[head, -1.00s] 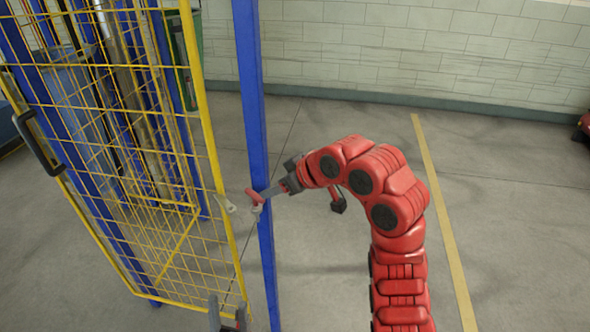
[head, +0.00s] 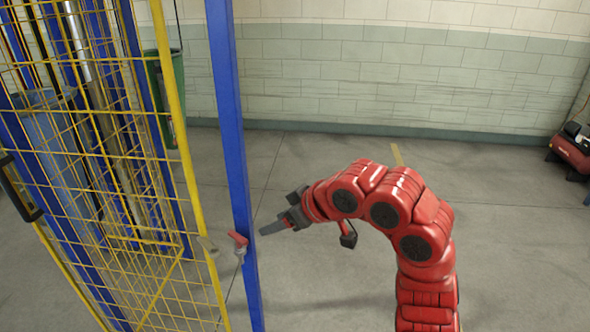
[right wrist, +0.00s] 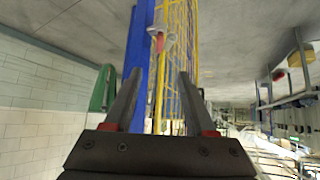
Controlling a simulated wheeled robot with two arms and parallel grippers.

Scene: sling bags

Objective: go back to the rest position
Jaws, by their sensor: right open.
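My right gripper (head: 272,228) is at the end of the bent red arm, just right of the blue post (head: 232,160). Its two fingers are spread and empty in the right wrist view (right wrist: 160,78). A small latch with a red handle (head: 238,240) sits on the post, a little left of the fingertips and apart from them. The latch also shows beyond the fingertips in the right wrist view (right wrist: 159,40). My left gripper is not in view.
A yellow mesh gate (head: 183,160) with a black handle (head: 20,190) stands left of the post. A green bin (head: 165,95) and a blue bin (head: 60,140) are behind it. A red machine (head: 572,150) stands far right. The floor (head: 330,270) around my right arm is clear.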

